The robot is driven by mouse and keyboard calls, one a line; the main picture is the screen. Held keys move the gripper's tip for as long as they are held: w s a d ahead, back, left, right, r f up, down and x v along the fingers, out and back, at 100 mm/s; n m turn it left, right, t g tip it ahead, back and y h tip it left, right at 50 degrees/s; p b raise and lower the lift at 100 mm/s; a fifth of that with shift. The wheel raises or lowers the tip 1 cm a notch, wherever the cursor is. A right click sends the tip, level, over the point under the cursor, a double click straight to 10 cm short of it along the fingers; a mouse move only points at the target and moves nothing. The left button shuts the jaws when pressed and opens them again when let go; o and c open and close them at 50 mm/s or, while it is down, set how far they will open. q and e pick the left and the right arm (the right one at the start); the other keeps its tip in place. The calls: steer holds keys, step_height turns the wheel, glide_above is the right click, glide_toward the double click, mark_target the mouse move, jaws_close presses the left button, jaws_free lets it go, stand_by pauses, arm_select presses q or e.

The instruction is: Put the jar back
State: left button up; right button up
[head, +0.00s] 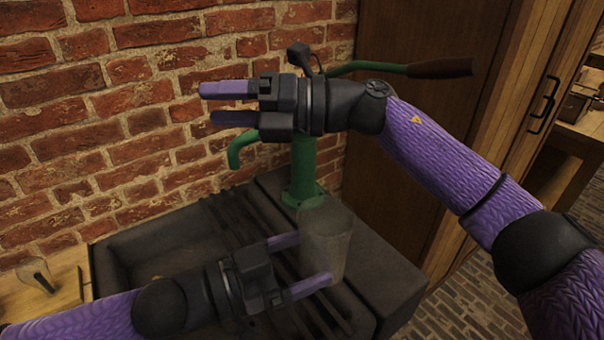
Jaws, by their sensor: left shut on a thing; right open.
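A cloudy, see-through grey jar (328,238) stands upright at the right part of the dark stone sink, in front of the green pump. My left gripper (314,260) comes in low from the left and is shut on the jar, one finger on each side. I cannot tell whether the jar's base rests on the bars or ledge or is held just above. My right gripper (206,104) comes in from the right, higher up, and points left in front of the brick wall. It is open and empty.
The green hand pump (304,170) stands behind the jar, its spout and handle near my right gripper. Dark bars (240,225) cross the stone sink (120,236). A wooden surface with a small glass object (38,275) is at the left. A wooden door (400,170) is behind.

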steer(key=s+a+n+g+h, duration=0.3)
steer(key=s+n+h, duration=0.2)
steer(key=s+n, duration=0.2)
arm_select(q)
steer(key=shift+a, duration=0.1)
arm_select(e)
steer(key=n+t+h, duration=0.6)
steer(key=n+h, duration=0.3)
steer(key=h, duration=0.8)
glide_toward(338, 246)
steer(key=x, duration=1.1)
steer(key=shift+w, duration=0.3)
steer(key=shift+a, duration=0.1)
jaws_close()
